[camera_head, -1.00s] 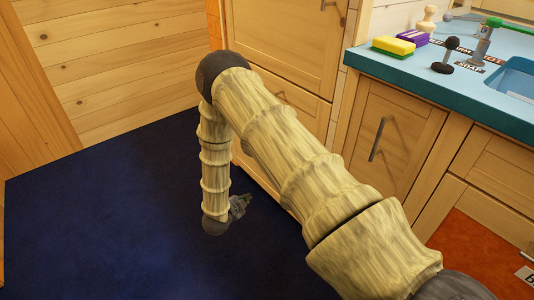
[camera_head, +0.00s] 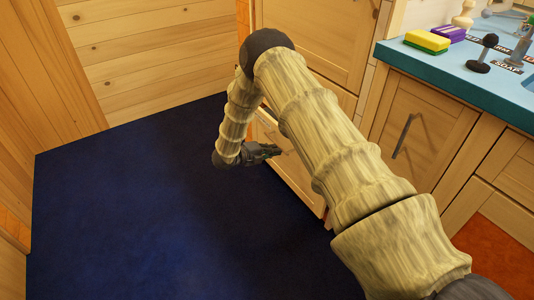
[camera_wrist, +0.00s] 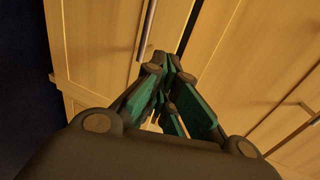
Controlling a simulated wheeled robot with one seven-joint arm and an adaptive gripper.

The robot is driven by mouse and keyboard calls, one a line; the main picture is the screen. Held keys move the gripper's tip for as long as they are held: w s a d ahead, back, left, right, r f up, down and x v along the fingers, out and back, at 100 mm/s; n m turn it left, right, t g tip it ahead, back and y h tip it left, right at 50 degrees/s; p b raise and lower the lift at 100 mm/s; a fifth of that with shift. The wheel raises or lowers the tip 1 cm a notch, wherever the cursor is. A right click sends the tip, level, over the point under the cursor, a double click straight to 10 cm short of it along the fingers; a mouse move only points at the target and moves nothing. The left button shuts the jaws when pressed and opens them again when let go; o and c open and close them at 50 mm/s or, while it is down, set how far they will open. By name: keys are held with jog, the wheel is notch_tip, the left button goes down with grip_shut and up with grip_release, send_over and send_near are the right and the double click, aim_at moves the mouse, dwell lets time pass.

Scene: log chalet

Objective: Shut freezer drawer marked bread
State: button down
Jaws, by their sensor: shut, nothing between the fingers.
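A pale wooden drawer front (camera_head: 297,180) sits low in the tall wooden cabinet (camera_head: 312,40), partly hidden behind my arm. No bread label can be read, and I cannot tell how far the drawer stands out. My gripper (camera_head: 278,150) is shut and empty, close in front of this drawer front and pointing right toward it; I cannot tell whether it touches.
To the right, a blue counter (camera_head: 440,75) carries a yellow sponge (camera_head: 427,41), a purple block and a dark knobbed object, above a cupboard door (camera_head: 420,125). A plank wall (camera_head: 150,50) stands at the back. The dark blue floor (camera_head: 150,220) at left is clear.

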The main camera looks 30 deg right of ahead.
aim_at(286, 153)
jog(key=b+x, duration=0.1)
jog(key=x, duration=0.5)
jog(key=shift+d+r+b, duration=0.15)
jog(key=shift+d+b, duration=0.2)
jog(key=shift+w+d, duration=0.15)
jog(key=shift+d, duration=0.65)
jog(key=shift+d+r, duration=0.1)
jog(key=shift+w+d, duration=0.2)
jog(key=shift+d, duration=2.2)
jog(key=f+p+v, duration=0.1)
jog(key=p+v, duration=0.2)
jog(key=v, duration=1.1)
jog(key=shift+a, duration=0.3)
jog(key=shift+s+f, duration=0.1)
